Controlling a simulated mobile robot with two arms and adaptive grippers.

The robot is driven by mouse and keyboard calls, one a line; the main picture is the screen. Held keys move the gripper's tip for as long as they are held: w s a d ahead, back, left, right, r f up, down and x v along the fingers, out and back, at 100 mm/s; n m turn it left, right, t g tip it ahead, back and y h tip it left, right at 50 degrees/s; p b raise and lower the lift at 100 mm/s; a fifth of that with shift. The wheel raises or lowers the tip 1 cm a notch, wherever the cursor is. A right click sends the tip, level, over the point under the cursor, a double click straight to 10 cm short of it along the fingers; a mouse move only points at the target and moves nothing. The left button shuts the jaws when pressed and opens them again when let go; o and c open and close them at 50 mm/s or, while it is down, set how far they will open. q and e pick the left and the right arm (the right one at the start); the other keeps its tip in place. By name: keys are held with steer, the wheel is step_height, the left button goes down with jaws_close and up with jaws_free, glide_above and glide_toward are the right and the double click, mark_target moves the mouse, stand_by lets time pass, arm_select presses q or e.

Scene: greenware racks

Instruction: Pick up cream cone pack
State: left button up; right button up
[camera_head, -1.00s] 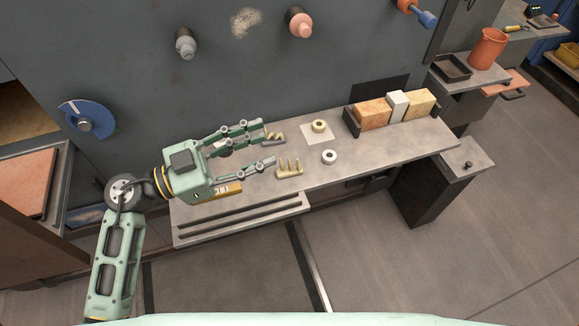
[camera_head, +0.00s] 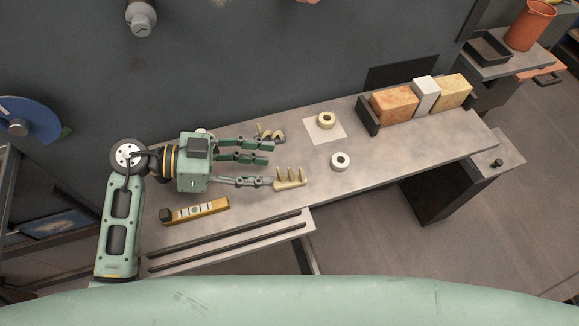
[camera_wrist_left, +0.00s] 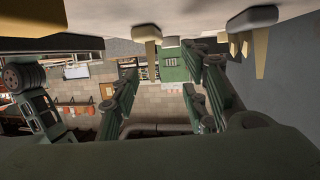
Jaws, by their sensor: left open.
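A pale cream cone pack (camera_head: 290,180), a short bar with several upright cones, stands on the grey bench. A second, tanner cone pack (camera_head: 267,132) stands farther back, partly hidden by my fingers. My left gripper (camera_head: 270,168) is open, its fingers pointing right along the bench. Its nearer fingertip is at the left end of the pale pack; whether it touches cannot be told. Nothing shows between the fingers. In the upside-down left wrist view, one cone pack (camera_wrist_left: 256,45) is at upper right and another (camera_wrist_left: 148,34) at upper middle. My right gripper is out of view.
A cream ring (camera_head: 327,120) on a pale square and a white ring (camera_head: 340,161) lie right of the packs. A dark tray of blocks (camera_head: 368,116) is at the back right. A yellow level (camera_head: 197,211) lies in front of my gripper. A dark wall stands behind.

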mark_target(301, 173)
arm_select(q)
steer(key=d, duration=0.1)
steer(key=s+d, duration=0.1)
steer(key=d, duration=0.1)
steer(key=shift+s+d+p, duration=0.1)
steer(key=shift+d+p, duration=0.15)
steer(key=shift+p, duration=0.05)
steer(key=shift+x, duration=1.2)
steer(key=shift+d+f, duration=0.25)
steer(key=shift+f, duration=0.05)
steer(key=c, duration=0.6)
jaws_close()
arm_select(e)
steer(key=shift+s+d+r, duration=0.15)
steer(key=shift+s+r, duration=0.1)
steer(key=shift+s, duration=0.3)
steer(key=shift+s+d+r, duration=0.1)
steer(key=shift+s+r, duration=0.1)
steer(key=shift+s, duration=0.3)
